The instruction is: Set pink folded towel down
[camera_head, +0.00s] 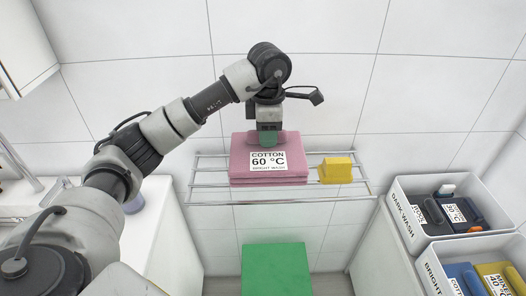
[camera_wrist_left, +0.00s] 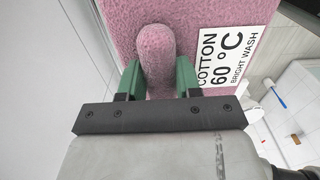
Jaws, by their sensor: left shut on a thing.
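The pink folded towel (camera_head: 268,170) is at the wire rack on the tiled wall in the head view, with a white label reading COTTON 60 °C BRIGHT WASH. My left gripper (camera_head: 268,138) is above it, pointing down, with green fingers. In the left wrist view, the gripper (camera_wrist_left: 158,78) is shut on a raised pink ridge of the towel (camera_wrist_left: 195,15). I cannot tell whether the towel's underside rests on the rack bars. My right gripper is not in view.
The wire rack (camera_head: 354,187) also holds a yellow item (camera_head: 336,170) just right of the towel. At the right are a DARK WASH bin (camera_head: 404,216) and a BRIGHT WASH bin (camera_head: 431,268), both holding labelled items. A green panel (camera_head: 276,270) is below the rack.

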